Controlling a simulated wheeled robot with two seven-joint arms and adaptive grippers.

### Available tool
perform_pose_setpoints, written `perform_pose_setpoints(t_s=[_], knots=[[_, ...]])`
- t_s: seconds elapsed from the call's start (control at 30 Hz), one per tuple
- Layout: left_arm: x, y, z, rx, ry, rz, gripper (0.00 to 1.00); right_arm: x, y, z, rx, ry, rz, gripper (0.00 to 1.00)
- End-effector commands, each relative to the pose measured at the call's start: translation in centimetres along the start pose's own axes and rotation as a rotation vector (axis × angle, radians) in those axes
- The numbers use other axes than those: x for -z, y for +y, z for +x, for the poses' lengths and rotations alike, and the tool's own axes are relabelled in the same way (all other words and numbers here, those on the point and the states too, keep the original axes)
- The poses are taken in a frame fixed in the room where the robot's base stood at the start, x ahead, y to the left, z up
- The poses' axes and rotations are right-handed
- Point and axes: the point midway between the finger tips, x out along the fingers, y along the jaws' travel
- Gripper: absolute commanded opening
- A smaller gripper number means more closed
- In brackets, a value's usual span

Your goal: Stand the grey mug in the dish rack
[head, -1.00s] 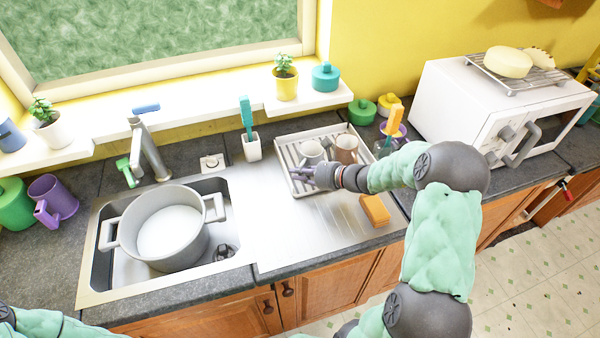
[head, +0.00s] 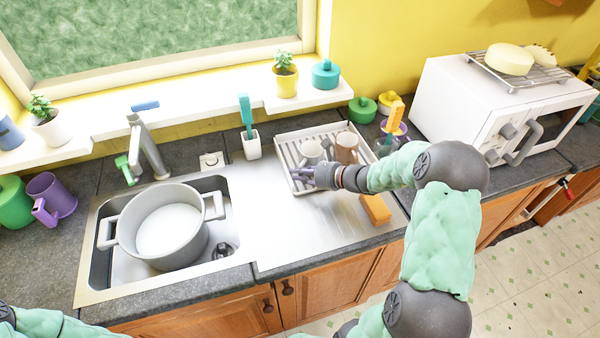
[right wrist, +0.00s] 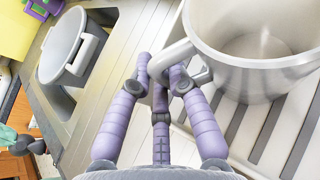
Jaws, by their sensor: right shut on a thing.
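The grey mug (head: 312,151) is upright at the dish rack (head: 290,146), a pale tray with slats on the right of the sink unit. My right gripper (head: 305,174) is at its front left. In the right wrist view the gripper (right wrist: 163,72) is shut on the handle of the mug (right wrist: 235,77), with the slats (right wrist: 262,135) below. I cannot tell whether the mug's base touches the slats.
A brown mug (head: 346,148) stands in the rack, right of the grey one. An orange sponge (head: 376,209) lies in front of the rack. A large pot (head: 160,227) sits in the sink at left. A brush holder (head: 251,146) stands left of the rack.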

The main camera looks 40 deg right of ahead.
Motion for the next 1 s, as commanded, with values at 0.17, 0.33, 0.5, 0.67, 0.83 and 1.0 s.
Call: perform_pose_setpoints(t_s=[0.17,0.33,0.5,0.67,0.83,1.0], knots=[[0.0,0.0,0.0,0.0,0.0,0.0,0.4,-0.07,-0.05,-0.01,0.001,-0.001,-0.002,0.0],[0.0,0.0,0.0,0.0,0.0,0.0,0.4,-0.06,-0.04,-0.01,0.001,-0.001,-0.001,0.46],[0.0,0.0,0.01,0.0,0.0,0.0,0.4,-0.03,-0.02,0.0,0.0,-0.001,-0.001,0.46],[0.0,0.0,0.01,0.0,0.0,0.0,0.4,0.06,0.03,0.02,0.0,0.001,0.001,0.46],[0.0,0.0,0.01,0.0,0.0,0.0,0.4,0.04,0.01,0.01,0.0,0.0,0.0,0.46],[-0.01,0.03,-0.08,0.0,0.0,0.0,0.4,0.0,-0.02,-0.17,0.001,0.0,0.0,0.46]])
